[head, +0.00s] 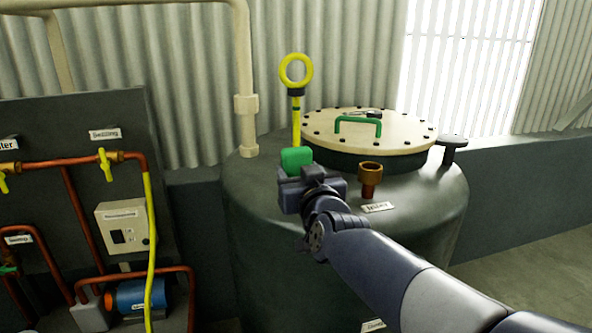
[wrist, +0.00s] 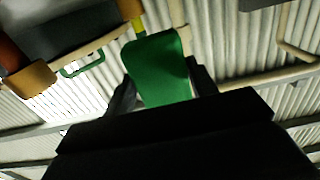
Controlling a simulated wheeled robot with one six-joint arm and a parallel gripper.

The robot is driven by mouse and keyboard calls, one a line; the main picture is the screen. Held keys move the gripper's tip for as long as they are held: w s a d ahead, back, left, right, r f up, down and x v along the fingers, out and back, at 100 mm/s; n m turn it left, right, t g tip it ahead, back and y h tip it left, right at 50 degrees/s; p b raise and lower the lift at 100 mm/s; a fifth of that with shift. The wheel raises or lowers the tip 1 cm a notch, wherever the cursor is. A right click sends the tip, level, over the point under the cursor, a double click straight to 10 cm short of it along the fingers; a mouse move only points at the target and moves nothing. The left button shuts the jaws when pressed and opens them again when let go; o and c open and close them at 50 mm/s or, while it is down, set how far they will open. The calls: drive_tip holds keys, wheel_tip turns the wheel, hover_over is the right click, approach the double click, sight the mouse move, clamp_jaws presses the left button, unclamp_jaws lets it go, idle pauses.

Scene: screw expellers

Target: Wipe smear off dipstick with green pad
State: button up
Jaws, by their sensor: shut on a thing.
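The dipstick (head: 296,112) stands upright at the tank's left top edge, with a yellow ring handle and a yellow shaft with dark bands. The green pad (head: 296,158) is held in my gripper (head: 308,178), in front of the dipstick's lower part. The pad also shows in the wrist view (wrist: 157,68), between the two dark fingers, with a bit of yellow behind its top. The pad hides the dipstick's lower end. I cannot tell whether pad and shaft touch. No smear can be made out.
The dark tank (head: 260,215) has a cream bolted lid (head: 400,140) with a green handle (head: 358,122). A brown copper fitting (head: 370,172) stands right of my gripper. A cream pipe (head: 245,75) rises behind left. A panel with copper pipes (head: 125,155) is at the left.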

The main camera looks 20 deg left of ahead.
drive_tip(key=shift+s+d, duration=0.1)
drive_tip(key=v, duration=0.2)
drive_tip(key=shift+s+d, duration=0.2)
drive_tip(key=shift+s, duration=0.15)
idle(0.6)
